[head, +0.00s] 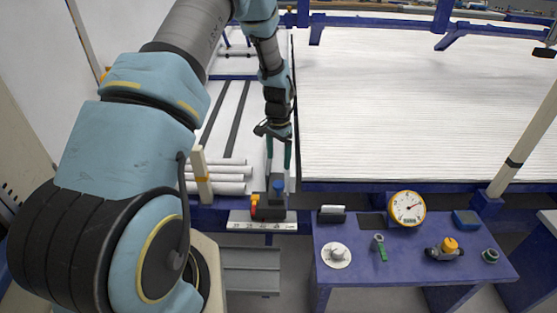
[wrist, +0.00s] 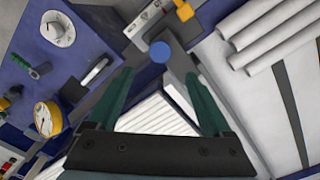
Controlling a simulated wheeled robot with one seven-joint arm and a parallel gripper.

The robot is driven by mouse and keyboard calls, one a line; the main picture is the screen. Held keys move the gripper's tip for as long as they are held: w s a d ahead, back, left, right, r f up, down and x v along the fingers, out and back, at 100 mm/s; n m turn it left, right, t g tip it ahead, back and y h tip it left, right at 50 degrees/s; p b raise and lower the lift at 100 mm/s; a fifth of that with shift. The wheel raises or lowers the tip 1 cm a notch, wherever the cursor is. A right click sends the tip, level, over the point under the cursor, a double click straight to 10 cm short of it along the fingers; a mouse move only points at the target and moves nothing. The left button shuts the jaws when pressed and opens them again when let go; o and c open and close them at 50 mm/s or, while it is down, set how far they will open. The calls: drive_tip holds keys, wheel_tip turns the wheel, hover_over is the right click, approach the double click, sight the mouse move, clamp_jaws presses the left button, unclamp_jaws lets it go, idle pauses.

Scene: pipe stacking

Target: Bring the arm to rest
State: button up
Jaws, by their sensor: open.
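My gripper (head: 279,160) points down at the near end of the rack in the head view, just above a dark block with a blue round top (head: 278,186). In the wrist view my gripper (wrist: 159,82) shows two green fingers spread apart with nothing held between them. The blue round top (wrist: 160,51) appears beyond the fingertips. Several loose white pipes (head: 226,177) lie on the rack left of my gripper. They also show at the upper right of the wrist view (wrist: 270,32).
A broad bed of white pipes (head: 415,105) fills the right behind a blue frame edge. A blue table (head: 410,262) at the front right carries a yellow gauge (head: 407,208), a dial (head: 335,255) and small tools. A pale upright post (head: 202,178) stands left of the gripper.

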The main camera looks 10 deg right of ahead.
drive_tip(key=s+a+r+n+t, duration=0.1)
drive_tip(key=s+a+r+n, duration=0.35)
drive_tip(key=a+r, duration=0.45)
drive_tip(key=s+a+r+n, duration=0.3)
drive_tip(key=s+a+r, duration=0.2)
drive_tip(key=a+r, duration=0.3)
drive_tip(key=s+a+r+n, duration=0.3)
drive_tip(key=s+a, duration=0.3)
drive_tip(key=s, duration=0.2)
drive_tip(key=shift+s+a+r+t, duration=0.15)
drive_tip(key=shift+s+r+t, duration=0.15)
drive_tip(key=shift+r, duration=0.1)
drive_tip(key=shift+w, duration=0.1)
